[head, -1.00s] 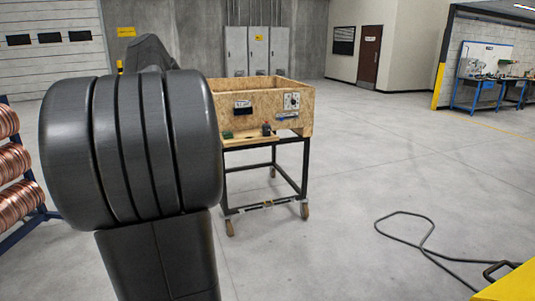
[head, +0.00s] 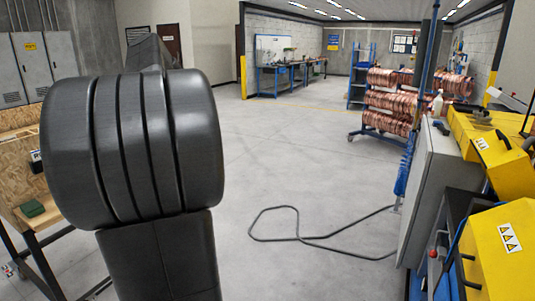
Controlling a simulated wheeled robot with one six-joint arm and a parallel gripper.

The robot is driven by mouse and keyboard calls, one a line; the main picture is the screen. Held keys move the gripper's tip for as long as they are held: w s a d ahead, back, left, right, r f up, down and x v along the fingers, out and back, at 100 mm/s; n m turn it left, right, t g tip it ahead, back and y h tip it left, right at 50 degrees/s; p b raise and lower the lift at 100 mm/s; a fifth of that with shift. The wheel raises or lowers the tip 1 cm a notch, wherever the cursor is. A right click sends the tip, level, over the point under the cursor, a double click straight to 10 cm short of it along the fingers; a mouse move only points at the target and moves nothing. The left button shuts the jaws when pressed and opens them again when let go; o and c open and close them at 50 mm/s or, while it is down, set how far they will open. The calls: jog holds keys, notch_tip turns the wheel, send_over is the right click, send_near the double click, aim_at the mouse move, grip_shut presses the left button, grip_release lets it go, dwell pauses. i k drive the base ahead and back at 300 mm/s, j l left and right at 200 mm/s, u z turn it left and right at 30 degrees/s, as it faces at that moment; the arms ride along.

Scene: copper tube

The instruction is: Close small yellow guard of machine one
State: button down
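A machine with yellow guards stands at the right edge of the head view. One yellow guard (head: 490,150), with a black handle and a warning label, is farther back. Another yellow guard (head: 490,245), with a larger warning label and a handle on its left, is nearer and cut off by the picture edge. I cannot tell which is the small guard of machine one, or whether either is open. My own dark arm fills the left of the view, well apart from the guards. My gripper is not in view.
A grey cabinet (head: 440,180) stands beside the machine. A black cable (head: 300,238) loops over the floor in front of it. A rack of copper coils (head: 392,103) and a blue workbench (head: 285,78) are behind. A wooden box (head: 15,165) on a cart is at left.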

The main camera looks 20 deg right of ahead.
aim_at(509, 172)
jog(key=i+l+z, duration=0.25)
jog(key=z, duration=0.2)
jog(key=i+z, duration=0.9)
jog(key=i+j+z, duration=0.25)
jog(key=z, duration=0.2)
jog(key=i+l+z, duration=0.1)
jog(key=z, duration=0.4)
jog(key=i+z, duration=0.3)
jog(key=z, duration=0.15)
jog(key=i+j+z, duration=0.1)
jog(key=z, duration=0.4)
jog(key=i+j+z, duration=0.2)
jog(key=z, duration=0.3)
jog(key=i+z, duration=0.3)
jog(key=i+j+z, duration=0.15)
jog(key=z, duration=0.15)
jog(key=k, duration=0.1)
